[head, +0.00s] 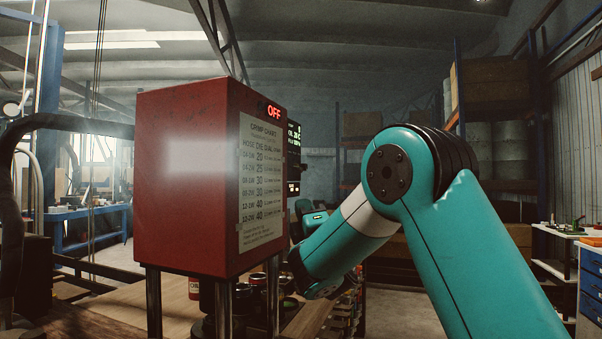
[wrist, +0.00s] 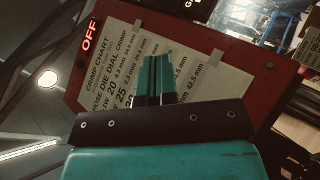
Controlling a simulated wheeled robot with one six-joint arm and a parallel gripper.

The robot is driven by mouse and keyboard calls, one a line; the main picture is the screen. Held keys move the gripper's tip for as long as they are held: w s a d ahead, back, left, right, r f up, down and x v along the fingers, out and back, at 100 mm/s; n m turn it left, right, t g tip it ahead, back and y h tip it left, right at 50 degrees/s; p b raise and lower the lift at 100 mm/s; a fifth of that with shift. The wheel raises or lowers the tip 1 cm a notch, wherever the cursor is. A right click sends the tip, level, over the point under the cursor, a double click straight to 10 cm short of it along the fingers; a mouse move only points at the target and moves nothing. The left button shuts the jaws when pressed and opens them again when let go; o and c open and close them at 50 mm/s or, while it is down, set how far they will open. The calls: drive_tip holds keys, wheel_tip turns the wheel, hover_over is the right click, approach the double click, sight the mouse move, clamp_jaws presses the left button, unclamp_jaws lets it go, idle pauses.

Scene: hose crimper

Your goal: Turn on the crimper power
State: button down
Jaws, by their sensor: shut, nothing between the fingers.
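The crimper (head: 180,180) is a red box on dark posts at the left of the head view. A lit red OFF sign (head: 274,112) is at the top of its right-hand face, above a pale crimp chart (head: 262,180). In the wrist view, the OFF sign (wrist: 89,36) is at the upper left and the chart (wrist: 115,60) lies behind my fingers. My gripper (wrist: 156,60) is shut and empty, with its teal fingers in front of the chart. I cannot tell whether they touch it. I cannot make out a power switch clearly.
A dark display with green text (head: 294,135) stands just behind the crimper's right edge. Cans (head: 258,282) stand on the wooden bench (head: 115,300) below. A blue drawer cabinet (head: 590,290) is at the far right. Shelving stands at the back.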

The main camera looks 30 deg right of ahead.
sight(298, 169)
drive_tip(key=p+x, duration=0.3)
drive_tip(key=p, duration=0.2)
drive_tip(key=d+p+x, duration=0.1)
drive_tip(key=p+x, duration=0.3)
drive_tip(key=s+d+p+x, duration=0.1)
drive_tip(key=p+x, duration=0.3)
drive_tip(key=p, duration=0.1)
drive_tip(key=shift+d+r+p, duration=0.2)
drive_tip(key=shift+r+p, duration=0.1)
drive_tip(key=shift+w+d, duration=0.1)
drive_tip(key=shift+d, duration=0.05)
drive_tip(key=shift+f, duration=0.1)
drive_tip(key=shift+s+d+r+p, duration=0.15)
drive_tip(key=shift+r+p, duration=0.25)
drive_tip(key=shift+s+d+r+p, duration=0.1)
drive_tip(key=shift+s+r+p, duration=0.05)
drive_tip(key=shift+r+p, duration=0.25)
idle(1.8)
